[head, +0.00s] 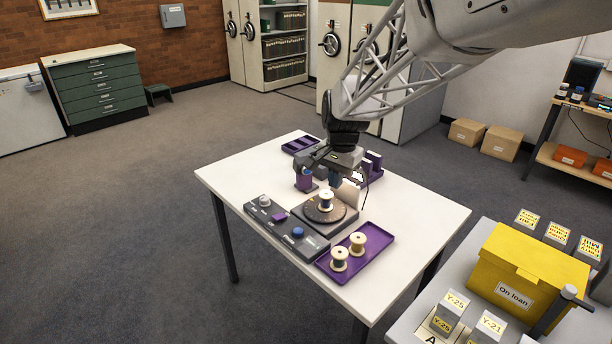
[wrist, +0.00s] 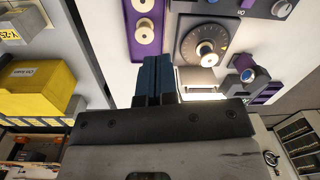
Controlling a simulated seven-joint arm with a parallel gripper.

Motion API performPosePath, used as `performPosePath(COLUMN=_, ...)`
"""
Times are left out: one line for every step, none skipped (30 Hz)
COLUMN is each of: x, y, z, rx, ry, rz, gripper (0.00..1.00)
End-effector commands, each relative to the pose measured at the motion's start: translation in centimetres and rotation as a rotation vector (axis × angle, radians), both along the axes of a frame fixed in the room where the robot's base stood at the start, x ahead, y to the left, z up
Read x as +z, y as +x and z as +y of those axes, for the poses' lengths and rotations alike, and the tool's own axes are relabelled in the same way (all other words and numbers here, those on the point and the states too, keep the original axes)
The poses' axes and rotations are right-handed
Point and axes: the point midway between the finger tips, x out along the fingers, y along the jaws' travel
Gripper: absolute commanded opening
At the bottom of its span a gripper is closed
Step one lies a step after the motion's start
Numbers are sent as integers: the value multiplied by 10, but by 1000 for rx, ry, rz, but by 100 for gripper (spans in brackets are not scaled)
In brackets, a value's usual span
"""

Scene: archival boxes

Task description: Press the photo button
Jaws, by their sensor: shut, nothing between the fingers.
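A dark grey control panel (head: 287,228) lies along the front left of the white table. My gripper (head: 330,177) is shut and empty, above the table behind the panel. Its blue fingers (wrist: 157,62) are together in the wrist view.
A turntable (head: 339,216) carrying a spool (head: 326,201) stands behind the panel. A purple tray (head: 374,246) with two spools lies to its right. The table's left end is clear.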

Motion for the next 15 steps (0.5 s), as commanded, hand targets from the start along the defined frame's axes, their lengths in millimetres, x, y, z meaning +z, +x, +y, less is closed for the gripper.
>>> performPosePath(x=-6, y=9, z=6, rx=-9, ry=0, rz=9, gripper=0)
performPosePath(x=-9, y=13, z=9, rx=-19, ry=1, rz=12, gripper=0)
performPosePath(x=-13, y=20, z=14, rx=-30, ry=2, rz=17, gripper=0)
performPosePath(x=-17, y=25, z=17, rx=-38, ry=2, rz=22, gripper=0)
performPosePath(x=-20, y=29, z=20, rx=-47, ry=2, rz=27, gripper=0)
performPosePath(x=-25, y=35, z=25, rx=-58, ry=2, rz=32, gripper=0)
performPosePath(x=-28, y=40, z=28, rx=-67, ry=2, rz=36, gripper=0)
performPosePath(x=-32, y=44, z=31, rx=-76, ry=2, rz=41, gripper=0)
performPosePath(x=-37, y=50, z=36, rx=-86, ry=2, rz=46, gripper=0)
performPosePath(x=-41, y=55, z=39, rx=-96, ry=1, rz=50, gripper=0)
performPosePath(x=-44, y=59, z=43, rx=-104, ry=1, rz=55, gripper=0)
performPosePath(x=-49, y=65, z=48, rx=-115, ry=2, rz=60, gripper=0)
performPosePath(x=-53, y=69, z=51, rx=-123, ry=1, rz=64, gripper=0)
performPosePath(x=-58, y=73, z=54, rx=-131, ry=0, rz=69, gripper=0)
performPosePath(x=-63, y=78, z=59, rx=-144, ry=0, rz=74, gripper=0)
